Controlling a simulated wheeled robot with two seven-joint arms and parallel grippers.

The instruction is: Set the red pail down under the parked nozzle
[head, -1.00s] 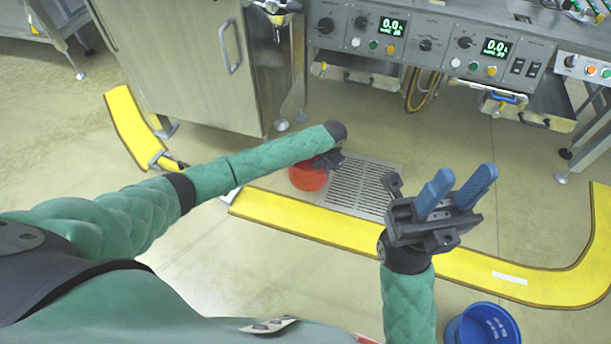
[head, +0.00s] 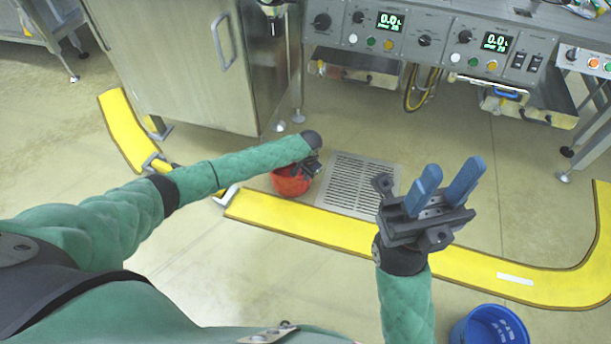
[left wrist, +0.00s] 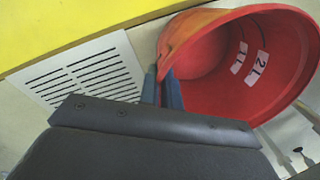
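The red pail (head: 290,182) is in the head view, low near the floor, left of the floor drain grate. My left gripper (head: 310,167) is at the pail's right rim, partly hidden by my arm. In the left wrist view the two fingers (left wrist: 162,88) pinch the rim of the pail (left wrist: 225,65), which looks empty inside and carries white labels. Whether its base touches the floor cannot be told. A metal spout (head: 274,22), possibly the parked nozzle, hangs at the cabinet's right side, above and behind the pail. My right gripper (head: 447,188) is open and empty, blue fingers apart.
The floor grate (head: 360,183) also shows in the left wrist view (left wrist: 85,72). A yellow floor strip (head: 300,222) runs in front of the machine. A blue bucket (head: 488,328) stands at the bottom right. A steel cabinet (head: 180,60) and control panel (head: 430,40) are behind.

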